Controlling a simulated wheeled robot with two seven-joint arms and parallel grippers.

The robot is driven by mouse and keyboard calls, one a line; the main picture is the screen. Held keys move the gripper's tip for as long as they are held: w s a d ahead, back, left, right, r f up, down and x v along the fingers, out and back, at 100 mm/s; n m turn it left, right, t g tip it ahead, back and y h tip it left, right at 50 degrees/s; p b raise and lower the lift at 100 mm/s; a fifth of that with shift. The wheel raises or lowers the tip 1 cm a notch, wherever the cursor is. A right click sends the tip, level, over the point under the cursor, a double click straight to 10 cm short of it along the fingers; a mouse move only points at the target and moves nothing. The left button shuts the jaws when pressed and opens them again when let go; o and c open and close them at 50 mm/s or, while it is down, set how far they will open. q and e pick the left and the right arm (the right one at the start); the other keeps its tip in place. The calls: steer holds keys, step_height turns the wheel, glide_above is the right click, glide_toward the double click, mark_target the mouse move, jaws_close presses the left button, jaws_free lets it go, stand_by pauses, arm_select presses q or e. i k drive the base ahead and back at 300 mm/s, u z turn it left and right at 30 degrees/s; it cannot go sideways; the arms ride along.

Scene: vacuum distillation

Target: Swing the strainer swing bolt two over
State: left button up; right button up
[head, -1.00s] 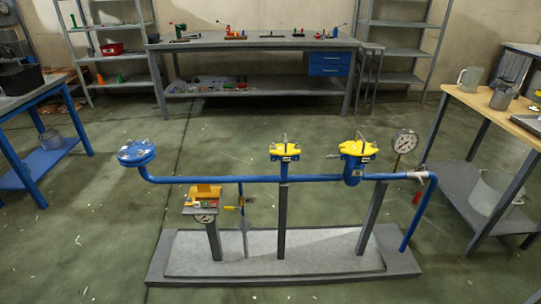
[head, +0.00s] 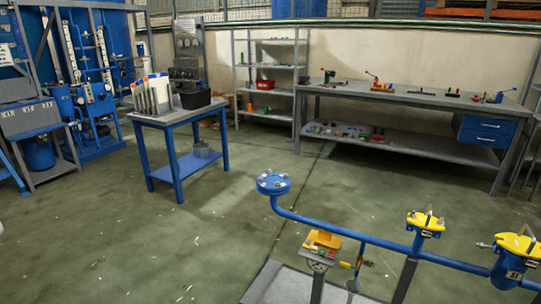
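A blue strainer body (head: 507,272) with a yellow lid (head: 517,243) hangs on the blue pipe at the right edge, partly cut off. It bears a label that seems to read S1. A silver bolt (head: 483,245) sticks out to the left of its lid. Other silver bolt parts on the lid are too small to tell apart, so I cannot say which is bolt two. A second, smaller yellow-lidded fitting (head: 425,222) sits on the pipe to its left. Neither of my grippers is in view.
The blue pipe (head: 340,233) runs left to a round blue flange (head: 273,183). A yellow block (head: 322,242) stands on a post below it. A blue table (head: 180,115), shelves (head: 270,85) and a workbench (head: 400,92) stand behind. Open floor (head: 130,240) lies at left.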

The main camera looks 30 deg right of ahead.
mark_target(485, 246)
steer(key=i, duration=4.8)
steer(key=z, duration=2.8)
steer(key=i, duration=2.85)
steer(key=z, duration=1.85)
steer(key=i, duration=1.15)
